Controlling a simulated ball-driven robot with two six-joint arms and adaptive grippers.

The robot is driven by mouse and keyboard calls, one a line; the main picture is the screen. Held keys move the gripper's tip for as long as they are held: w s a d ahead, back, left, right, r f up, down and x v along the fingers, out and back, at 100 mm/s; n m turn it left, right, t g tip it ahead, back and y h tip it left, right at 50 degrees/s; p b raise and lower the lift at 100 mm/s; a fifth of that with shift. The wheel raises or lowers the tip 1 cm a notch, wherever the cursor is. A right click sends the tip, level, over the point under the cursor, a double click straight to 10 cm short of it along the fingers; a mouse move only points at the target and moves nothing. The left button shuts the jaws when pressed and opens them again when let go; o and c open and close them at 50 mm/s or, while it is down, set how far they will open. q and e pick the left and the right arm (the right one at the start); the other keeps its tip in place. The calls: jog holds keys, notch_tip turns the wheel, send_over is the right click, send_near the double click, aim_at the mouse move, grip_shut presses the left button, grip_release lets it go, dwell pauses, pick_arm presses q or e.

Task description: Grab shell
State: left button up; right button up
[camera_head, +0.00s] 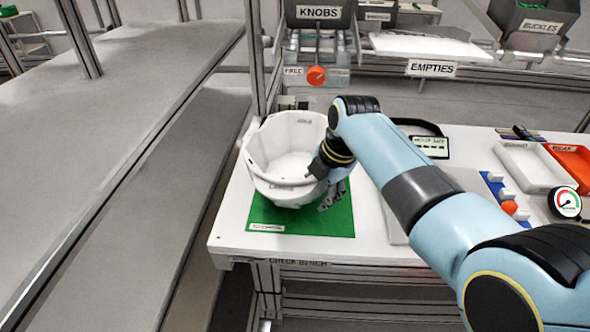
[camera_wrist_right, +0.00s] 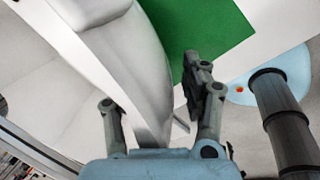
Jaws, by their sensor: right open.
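A white helmet shell (camera_head: 283,150) stands on the green mat (camera_head: 320,222) at the left end of the check bench. In the head view my right gripper (camera_head: 328,185) is at the shell's right side, its fingers low near the mat. In the right wrist view the shell's wall (camera_wrist_right: 125,60) runs between the two open fingers of the gripper (camera_wrist_right: 160,105). One finger is on each side of the wall. I cannot tell whether either finger touches it. My left gripper is not in view.
A red knob (camera_head: 316,75) hangs behind the shell under the KNOBS bin. A white tray (camera_head: 530,165), a red tray (camera_head: 570,160) and a dial gauge (camera_head: 565,203) are at the right. A grey post (camera_head: 254,60) stands close behind the shell.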

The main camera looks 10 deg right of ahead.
jog(key=shift+c, duration=0.3)
grip_shut()
